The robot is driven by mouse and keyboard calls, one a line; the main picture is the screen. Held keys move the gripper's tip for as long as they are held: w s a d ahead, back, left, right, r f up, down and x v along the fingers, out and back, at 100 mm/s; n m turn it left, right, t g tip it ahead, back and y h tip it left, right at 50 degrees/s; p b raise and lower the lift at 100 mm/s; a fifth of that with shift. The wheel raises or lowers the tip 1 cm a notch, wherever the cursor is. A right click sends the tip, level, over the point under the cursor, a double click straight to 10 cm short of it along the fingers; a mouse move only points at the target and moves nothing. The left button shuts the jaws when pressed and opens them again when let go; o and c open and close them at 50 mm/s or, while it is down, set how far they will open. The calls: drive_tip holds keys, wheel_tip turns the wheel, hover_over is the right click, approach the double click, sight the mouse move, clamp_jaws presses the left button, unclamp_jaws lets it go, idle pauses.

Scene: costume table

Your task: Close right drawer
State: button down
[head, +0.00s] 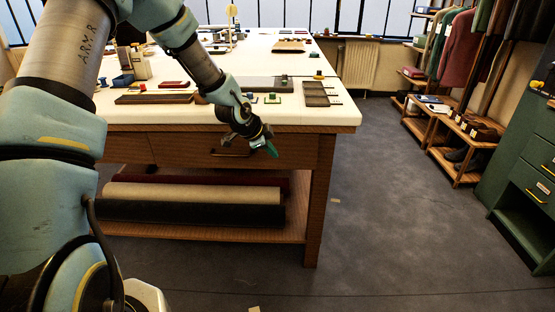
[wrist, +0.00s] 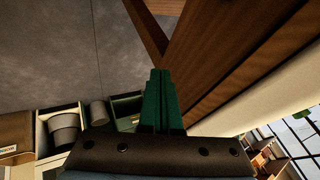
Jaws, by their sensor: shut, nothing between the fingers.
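The right drawer (head: 200,152) is the wooden front under the white tabletop, with a dark bar handle (head: 231,154) at its right part. It looks near flush with the table front; I cannot tell whether a small gap is left. My gripper (head: 272,150) is in front of the drawer's right part, just right of the handle, and its green fingers point down and to the right. In the wrist view my gripper (wrist: 160,72) has its fingers together with nothing between them. Brown wood of the table (wrist: 235,60) runs diagonally beside them; contact cannot be told.
The white tabletop (head: 335,115) holds trays and small items. Fabric rolls (head: 200,195) lie on the lower shelf. A green cabinet (head: 520,185) and clothes racks with low shelves (head: 460,150) stand at the right.

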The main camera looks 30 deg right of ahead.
drive_tip(key=v, duration=0.2)
drive_tip(key=m+t+h+b, duration=0.2)
drive_tip(key=m+h+b, duration=0.2)
drive_tip(key=m+h, duration=0.65)
approach(307, 153)
drive_tip(key=s+d, duration=0.2)
drive_tip(key=d, duration=0.1)
drive_tip(key=shift+w+d+p, duration=0.55)
drive_tip(key=shift+w+d, duration=0.6)
drive_tip(key=shift+w, duration=0.1)
drive_tip(key=shift+w+d, duration=0.3)
drive_tip(key=shift+w, duration=0.15)
